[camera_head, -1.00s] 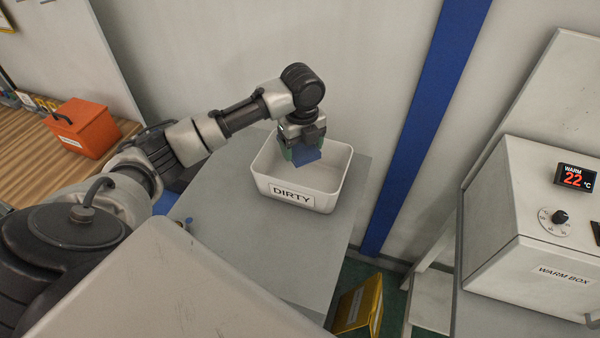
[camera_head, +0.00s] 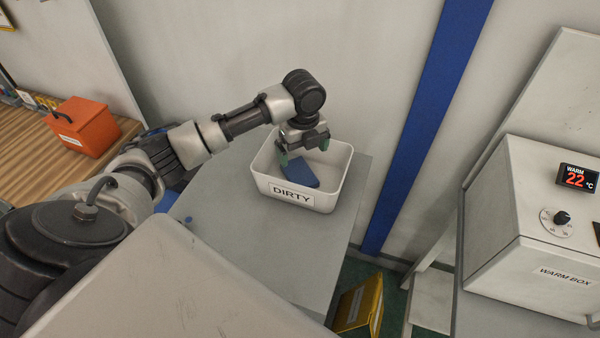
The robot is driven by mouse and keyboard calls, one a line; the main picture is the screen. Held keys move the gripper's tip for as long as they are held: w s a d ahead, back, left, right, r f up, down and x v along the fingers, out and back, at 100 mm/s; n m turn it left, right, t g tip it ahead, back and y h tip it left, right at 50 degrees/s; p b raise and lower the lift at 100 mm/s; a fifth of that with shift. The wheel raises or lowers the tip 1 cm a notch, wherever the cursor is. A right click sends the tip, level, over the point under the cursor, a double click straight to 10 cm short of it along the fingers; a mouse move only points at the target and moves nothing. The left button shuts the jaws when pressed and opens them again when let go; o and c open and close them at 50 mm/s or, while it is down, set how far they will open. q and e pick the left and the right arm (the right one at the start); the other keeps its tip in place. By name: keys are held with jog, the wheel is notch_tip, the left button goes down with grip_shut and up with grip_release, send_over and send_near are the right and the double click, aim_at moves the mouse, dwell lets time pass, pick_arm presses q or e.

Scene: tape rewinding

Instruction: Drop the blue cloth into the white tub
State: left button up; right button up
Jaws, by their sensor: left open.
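My right gripper is not in view.
An orange box (camera_head: 83,126) stands on a wooden bench at the left. A white WARM BOX (camera_head: 540,235) with a red 22 °C display is at the right. A yellow object (camera_head: 357,306) is low beside the grey table (camera_head: 235,235), whose front is clear.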

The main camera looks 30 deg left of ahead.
pick_arm(q)
notch_tip(320, 180, up, 11)
jog(key=b, duration=0.3)
jog(key=shift+f, duration=0.2)
